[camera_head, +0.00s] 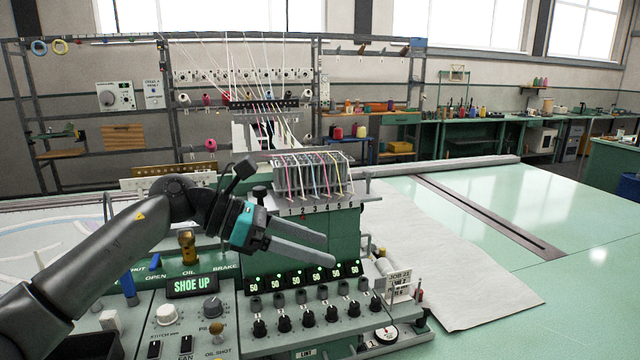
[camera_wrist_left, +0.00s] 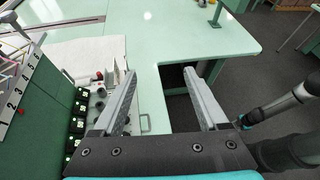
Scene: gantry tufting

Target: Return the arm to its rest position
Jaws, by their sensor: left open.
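My left arm (camera_head: 98,240) comes in from the left and reaches over the green machine's control panel. My left gripper (camera_head: 332,249) is open and empty, its two grey fingers pointing right, just above the row of lit "50" displays. In the left wrist view the fingers of my left gripper (camera_wrist_left: 159,75) stand apart with nothing between them. The gap looks out past the machine's edge toward the pale green table and dark floor. A dark arm link with a teal band (camera_wrist_left: 297,93) shows at the right of that view; no right gripper can be made out.
The control panel (camera_head: 185,315) with knobs and a "SHOE UP" display lies under my left arm. The numbered thread head (camera_head: 312,185) stands just behind the gripper. White cloth (camera_head: 450,265) covers part of the pale green table (camera_head: 500,200), which is largely clear to the right.

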